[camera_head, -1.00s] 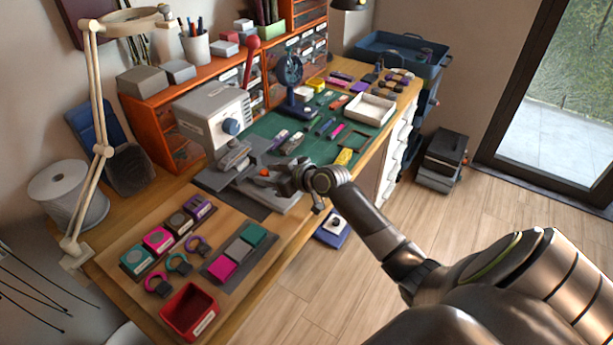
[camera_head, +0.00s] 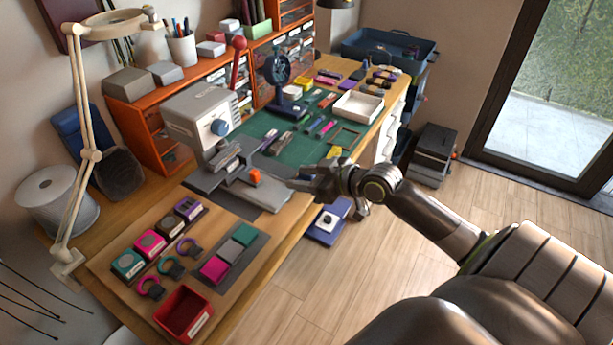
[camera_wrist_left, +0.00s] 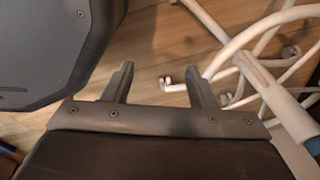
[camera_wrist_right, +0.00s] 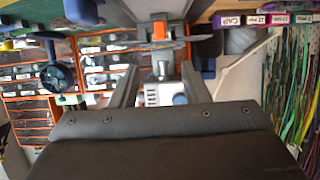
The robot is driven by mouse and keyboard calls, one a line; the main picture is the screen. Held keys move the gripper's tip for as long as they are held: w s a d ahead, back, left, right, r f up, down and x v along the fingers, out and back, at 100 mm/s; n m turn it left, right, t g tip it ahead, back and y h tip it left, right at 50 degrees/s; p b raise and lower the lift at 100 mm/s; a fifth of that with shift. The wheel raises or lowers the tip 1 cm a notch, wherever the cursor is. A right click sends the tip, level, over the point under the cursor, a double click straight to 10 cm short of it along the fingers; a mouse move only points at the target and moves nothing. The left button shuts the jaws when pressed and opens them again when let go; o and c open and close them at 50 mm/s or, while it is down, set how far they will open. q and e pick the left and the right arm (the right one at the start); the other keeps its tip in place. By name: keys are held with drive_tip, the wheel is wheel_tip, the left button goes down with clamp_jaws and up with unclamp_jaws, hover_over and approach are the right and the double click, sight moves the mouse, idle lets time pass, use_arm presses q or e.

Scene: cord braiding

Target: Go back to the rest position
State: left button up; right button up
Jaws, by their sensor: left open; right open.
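My right gripper (camera_head: 312,180) is open at the front edge of the workbench, just right of the grey press (camera_head: 212,130) and its base. The orange piece (camera_head: 254,177) sits on the press base, apart from the fingers. In the right wrist view the open fingers (camera_wrist_right: 158,85) have nothing gripped between them; the press (camera_wrist_right: 165,92) and the orange piece (camera_wrist_right: 158,31) show beyond. My left gripper is outside the head view. In the left wrist view its fingers (camera_wrist_left: 158,82) are open and empty above the wooden floor.
A wooden board with colored blocks, rings and a red bin (camera_head: 184,314) lies at the bench's near end. A lamp (camera_head: 90,155) stands at the left. A green mat (camera_head: 290,143) and white tray (camera_head: 358,106) lie farther back. White chair legs (camera_wrist_left: 240,50) stand near my left gripper.

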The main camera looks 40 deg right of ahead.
drive_tip(key=shift+s+d+r, duration=0.1)
drive_tip(key=shift+s+r, duration=0.1)
drive_tip(key=shift+s, duration=0.25)
idle(0.3)
